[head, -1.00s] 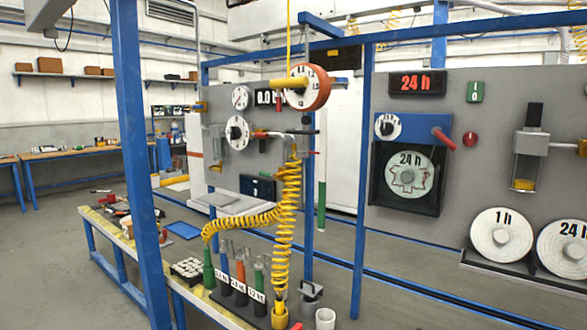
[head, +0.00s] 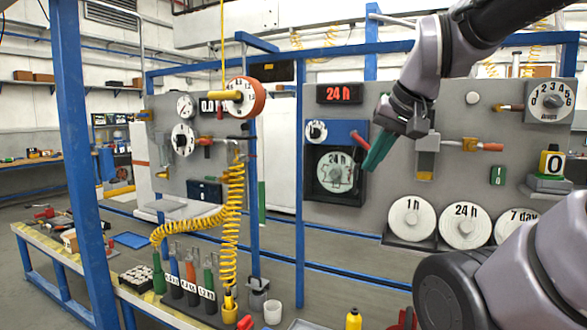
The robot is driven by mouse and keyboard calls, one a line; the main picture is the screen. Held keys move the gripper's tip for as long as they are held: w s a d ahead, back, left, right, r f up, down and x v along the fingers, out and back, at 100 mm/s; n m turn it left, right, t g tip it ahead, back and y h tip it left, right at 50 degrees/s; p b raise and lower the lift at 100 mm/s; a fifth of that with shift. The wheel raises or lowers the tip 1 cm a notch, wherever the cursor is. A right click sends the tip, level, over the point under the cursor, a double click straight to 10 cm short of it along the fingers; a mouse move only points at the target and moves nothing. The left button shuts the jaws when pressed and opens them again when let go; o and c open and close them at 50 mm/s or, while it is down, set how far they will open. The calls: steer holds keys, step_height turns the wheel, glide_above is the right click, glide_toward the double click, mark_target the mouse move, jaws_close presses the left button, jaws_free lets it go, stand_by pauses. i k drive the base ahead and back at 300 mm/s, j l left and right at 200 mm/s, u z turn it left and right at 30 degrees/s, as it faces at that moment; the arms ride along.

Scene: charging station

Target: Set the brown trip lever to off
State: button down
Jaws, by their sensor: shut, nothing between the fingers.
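My gripper (head: 374,158) has teal fingers and is shut and empty. In the head view it overlaps the red handle (head: 360,140) and right edge of the blue-topped 24 h recorder; I cannot tell whether it touches. A small brown-orange lever (head: 508,107) sticks out sideways on the grey panel, left of the numbered dial (head: 551,100). It looks like the brown trip lever, but it is too small to read its setting. My gripper is left of it and apart from it. Another lever with an orange-red grip (head: 490,147) sits lower, beside a grey block.
The grey panel (head: 280,170) also carries a red 24 h display (head: 340,93) and a green switch (head: 498,175). White discs (head: 412,219) stand on a ledge below. A blue post (head: 299,190) and a yellow coiled hose (head: 232,220) are at left.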

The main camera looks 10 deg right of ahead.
mark_target(517, 108)
steer(key=z, duration=1.45)
steer(key=u, duration=1.45)
steer(key=z, duration=1.45)
steer(key=i+u, duration=0.2)
steer(key=i+j, duration=0.05)
